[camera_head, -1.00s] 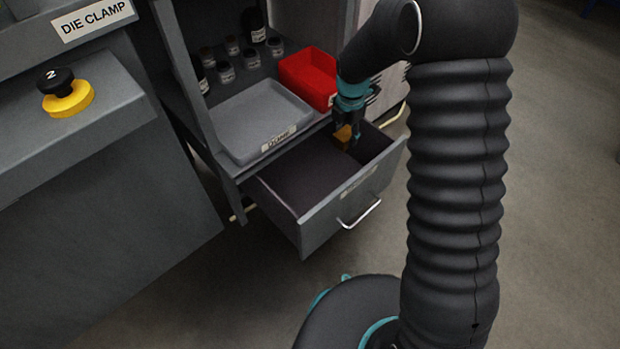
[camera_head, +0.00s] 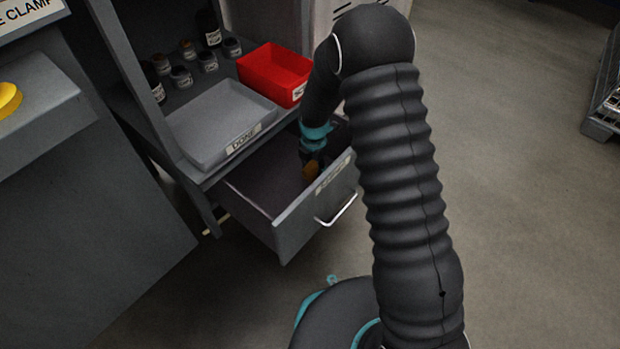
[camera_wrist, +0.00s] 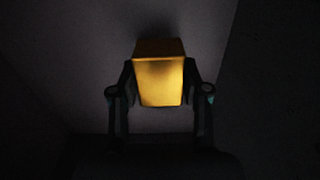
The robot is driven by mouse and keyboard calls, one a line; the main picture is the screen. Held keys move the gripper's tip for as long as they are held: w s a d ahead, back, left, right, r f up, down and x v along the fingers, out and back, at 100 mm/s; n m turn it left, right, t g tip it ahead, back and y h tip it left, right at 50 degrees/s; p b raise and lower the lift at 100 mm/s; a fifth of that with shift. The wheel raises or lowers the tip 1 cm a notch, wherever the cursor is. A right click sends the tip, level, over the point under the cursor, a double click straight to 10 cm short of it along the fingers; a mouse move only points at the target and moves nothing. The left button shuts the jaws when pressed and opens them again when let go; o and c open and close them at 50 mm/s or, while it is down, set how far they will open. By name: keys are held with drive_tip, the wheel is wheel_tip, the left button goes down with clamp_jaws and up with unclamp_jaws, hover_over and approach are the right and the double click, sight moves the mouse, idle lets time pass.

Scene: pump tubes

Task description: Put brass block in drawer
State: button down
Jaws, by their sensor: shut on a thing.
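The brass block (camera_head: 310,170) is down inside the open drawer (camera_head: 254,227), near its right part. In the wrist view the block (camera_wrist: 159,80) shows golden between two dark fingers. My gripper (camera_head: 312,165) is shut on it, with a finger on each side in the wrist view (camera_wrist: 160,92). The drawer's dark floor (camera_wrist: 90,70) lies behind the block. I cannot tell whether the block touches the floor. My arm hides part of the drawer's right side.
Above the drawer, a grey tray (camera_head: 212,120) labelled DONE and a red bin (camera_head: 272,75) sit on the shelf. Several small jars (camera_head: 182,77) stand behind them. The drawer's handle (camera_head: 338,211) sticks out in front. Open floor (camera_head: 520,210) lies to the right.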

drive_tip(key=shift+f+b, duration=0.3)
drive_tip(key=shift+f, duration=2)
drive_tip(key=shift+f, duration=0.15)
drive_tip(key=c, duration=0.6)
unclamp_jaws()
drive_tip(key=shift+o, duration=0.2)
